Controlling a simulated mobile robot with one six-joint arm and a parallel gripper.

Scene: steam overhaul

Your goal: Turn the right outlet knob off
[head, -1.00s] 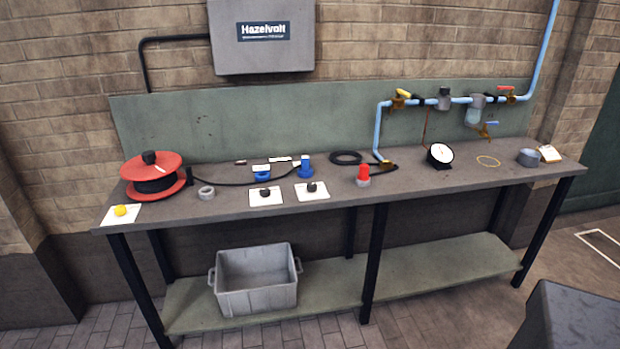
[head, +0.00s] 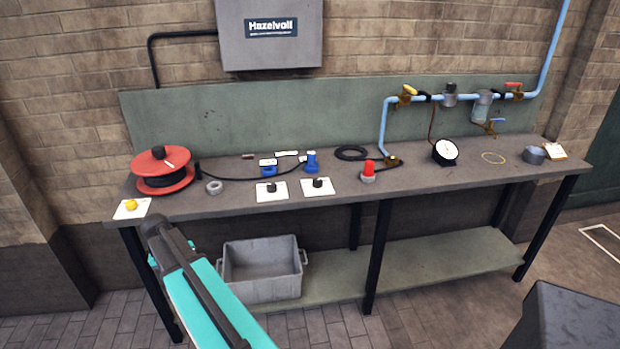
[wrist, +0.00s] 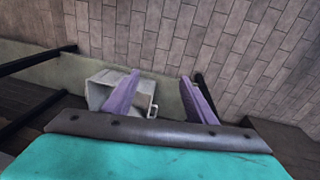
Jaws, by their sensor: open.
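Two black knobs sit on white plates near the front of the bench, left of its middle: a left knob (head: 271,187) and a right knob (head: 317,183). The right one looks like the right outlet knob; its turn position is too small to read. My gripper (wrist: 160,98) shows in the wrist view with two purple fingers apart and nothing between them. It points down past the bench front, toward the floor and lower shelf, away from the knobs. In the head view my arm is low at left; its fingers cannot be made out.
The bench (head: 230,207) holds a red cable reel (head: 160,155), a yellow button (head: 131,205), blue connectors (head: 311,160), a red-topped part (head: 368,170) and a gauge (head: 445,151). A grey crate (head: 262,285) stands on the lower shelf. Blue pipe with valves runs behind.

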